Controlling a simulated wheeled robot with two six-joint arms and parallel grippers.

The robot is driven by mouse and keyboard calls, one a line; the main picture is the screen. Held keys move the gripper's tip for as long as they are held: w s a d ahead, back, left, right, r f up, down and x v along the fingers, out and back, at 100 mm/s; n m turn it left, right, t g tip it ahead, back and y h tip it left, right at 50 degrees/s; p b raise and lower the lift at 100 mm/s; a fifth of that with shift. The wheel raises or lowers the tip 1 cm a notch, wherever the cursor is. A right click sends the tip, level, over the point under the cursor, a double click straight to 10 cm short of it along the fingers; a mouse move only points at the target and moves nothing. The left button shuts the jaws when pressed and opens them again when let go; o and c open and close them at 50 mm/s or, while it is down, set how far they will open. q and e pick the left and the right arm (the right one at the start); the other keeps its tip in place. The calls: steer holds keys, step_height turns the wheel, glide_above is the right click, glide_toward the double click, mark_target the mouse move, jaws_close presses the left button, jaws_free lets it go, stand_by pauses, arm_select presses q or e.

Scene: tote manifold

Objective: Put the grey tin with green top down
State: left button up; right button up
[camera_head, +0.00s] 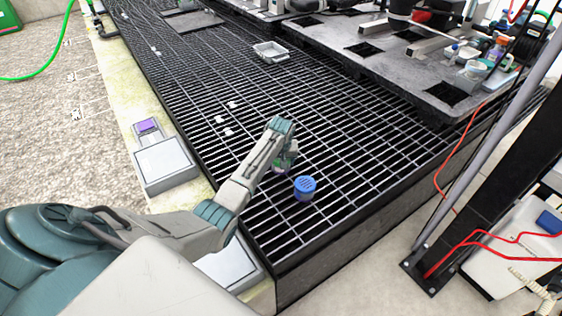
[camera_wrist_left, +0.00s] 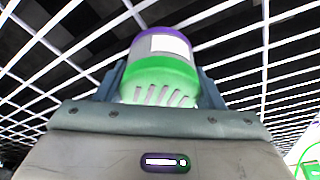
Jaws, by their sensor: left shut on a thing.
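The grey tin with green top (camera_wrist_left: 160,72) sits between the fingers of my left gripper (camera_wrist_left: 160,88) in the left wrist view. Its slotted green top faces the camera, and it has a white label and a purple band at its far end. In the head view the tin (camera_head: 283,166) shows as a small green and purple patch below my left gripper (camera_head: 285,155), mostly hidden by the wrist. It is over the black grating; I cannot tell whether it touches the bars. My right gripper is not in view.
A tin with a blue top (camera_head: 305,186) stands on the black grating (camera_head: 345,150) close to the right of my left gripper. A grey tray (camera_head: 271,52) lies farther back. Open grating lies around. A grey box with a purple patch (camera_head: 163,163) stands at the left edge.

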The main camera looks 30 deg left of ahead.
arm_select(q)
steer(key=shift+f, duration=0.1)
steer(key=o, duration=1.1)
